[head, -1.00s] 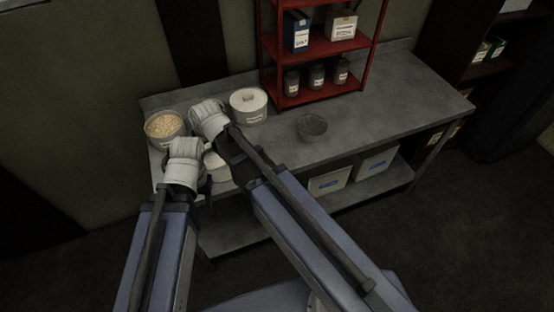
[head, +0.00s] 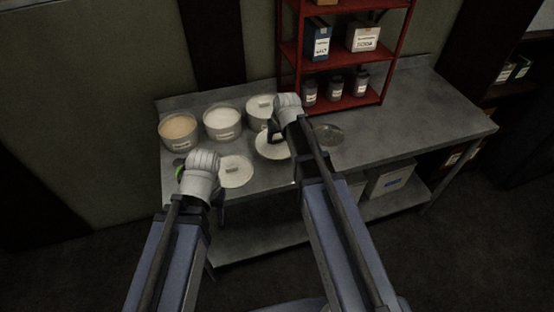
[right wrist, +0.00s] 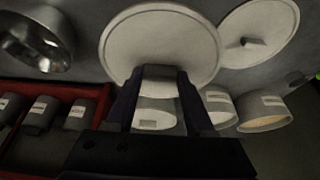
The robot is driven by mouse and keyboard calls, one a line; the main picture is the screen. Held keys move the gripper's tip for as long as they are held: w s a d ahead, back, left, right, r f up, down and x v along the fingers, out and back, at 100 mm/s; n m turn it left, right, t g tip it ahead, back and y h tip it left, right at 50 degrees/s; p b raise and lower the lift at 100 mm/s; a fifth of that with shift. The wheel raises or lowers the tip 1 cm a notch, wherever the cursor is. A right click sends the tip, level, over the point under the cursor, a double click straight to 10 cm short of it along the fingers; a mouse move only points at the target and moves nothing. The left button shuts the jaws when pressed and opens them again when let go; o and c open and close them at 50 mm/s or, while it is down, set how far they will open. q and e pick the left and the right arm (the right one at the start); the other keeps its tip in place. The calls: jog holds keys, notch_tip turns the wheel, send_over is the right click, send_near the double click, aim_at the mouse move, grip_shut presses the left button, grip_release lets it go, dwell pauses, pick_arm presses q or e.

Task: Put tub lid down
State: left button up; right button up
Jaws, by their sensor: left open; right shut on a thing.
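My right gripper (head: 273,133) is shut on the handle of a round white tub lid (head: 271,149). In the right wrist view the held lid (right wrist: 160,42) lies flat, close to the worktop; I cannot tell whether it touches. A second white lid (head: 236,172) lies on the worktop to its left, handle up. An open tub with tan contents (head: 178,141) and an open tub with white contents (head: 223,133) stand behind. A third tub (head: 258,121) at the back has its lid on. My left gripper (head: 217,193) is open and empty near the front left edge, its fingers partly hidden.
A red rack (head: 340,105) with jars and boxes stands at the back. A small green-ended item (head: 179,172) lies by my left wrist. The worktop's right half (head: 430,115) is clear.

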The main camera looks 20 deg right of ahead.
aim_at(277, 162)
jog(key=shift+f+b, duration=4.25)
jog(key=shift+f, duration=0.4)
jog(key=shift+f, duration=0.1)
jog(key=o, duration=1.3)
